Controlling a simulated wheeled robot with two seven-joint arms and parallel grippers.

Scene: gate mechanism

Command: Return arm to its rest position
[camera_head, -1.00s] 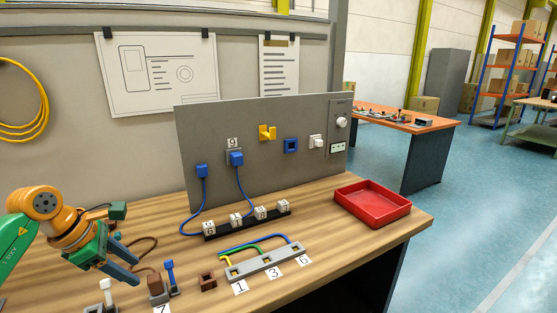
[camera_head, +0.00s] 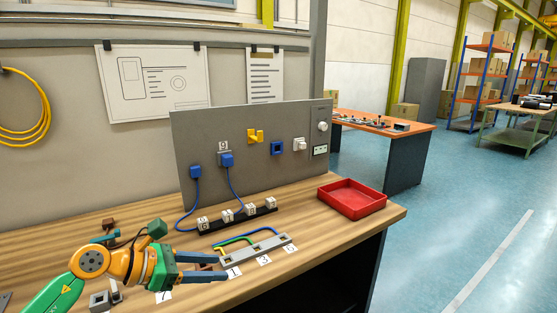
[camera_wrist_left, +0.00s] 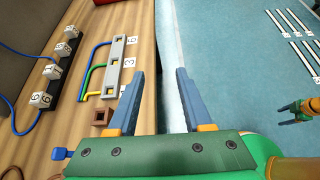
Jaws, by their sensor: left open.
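My left gripper (camera_head: 227,266) is open and empty. In the head view it lies low at the front left of the workbench, its fingers pointing right, near the grey socket strip (camera_head: 258,249) and the number cards. In the left wrist view the gripper's fingers (camera_wrist_left: 160,76) are spread, with blue floor and the bench's edge between and beyond them. The arm partly hides the small parts at the front left. A green and orange part, perhaps my right gripper, shows at the right of the wrist view; its jaws are unclear.
A red tray (camera_head: 352,212) stands at the bench's right end. A grey panel (camera_head: 240,185) with blue plugs stands behind a black strip of numbered cubes (camera_head: 240,219). A brown square block (camera_wrist_left: 101,117) sits near the left finger. Floor is open right of the bench.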

